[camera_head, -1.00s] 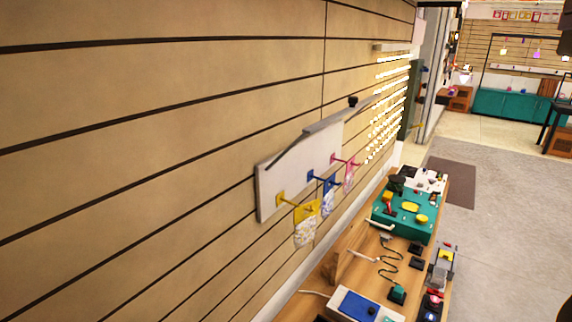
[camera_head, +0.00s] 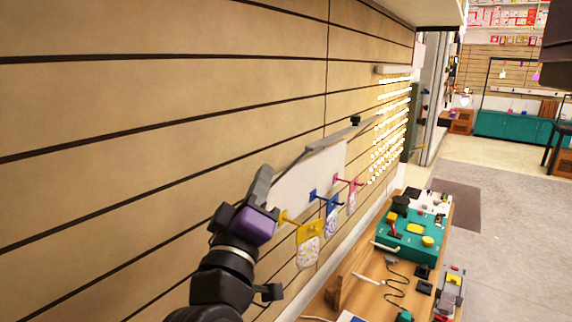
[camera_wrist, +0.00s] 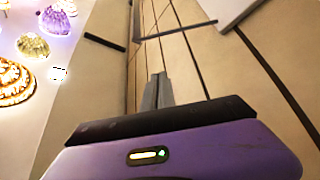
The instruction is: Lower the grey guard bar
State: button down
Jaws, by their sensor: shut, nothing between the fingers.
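The grey guard bar (camera_head: 338,134) slants along the top of a white wall panel (camera_head: 305,182) in the head view. It has a black knob (camera_head: 355,121) near its far end. My gripper (camera_head: 264,176) is shut and empty at the panel's near end, and it hides that end of the panel. In the wrist view my closed fingers (camera_wrist: 158,80) point along the wall. A thin grey rod (camera_wrist: 180,30), apparently the bar, crosses ahead of them, apart from the fingertips. A corner of the white panel (camera_wrist: 238,8) shows at the top.
Yellow, blue (camera_head: 331,205) and pink (camera_head: 352,186) hooks with hanging packs stick out from the panel. Below is a wooden bench (camera_head: 345,285) with a teal board (camera_head: 405,238) and cables. Rows of lights (camera_head: 388,130) line the wall beyond. Open floor lies right.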

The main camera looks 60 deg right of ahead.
jog(key=r+p+x, duration=0.1)
jog(key=p+x, duration=0.3)
jog(key=x, duration=0.6)
jog(key=shift+s+d+f, duration=0.2)
jog(key=shift+s+f, duration=1.3)
jog(key=shift+f, duration=0.3)
jog(key=shift+f, duration=0.1)
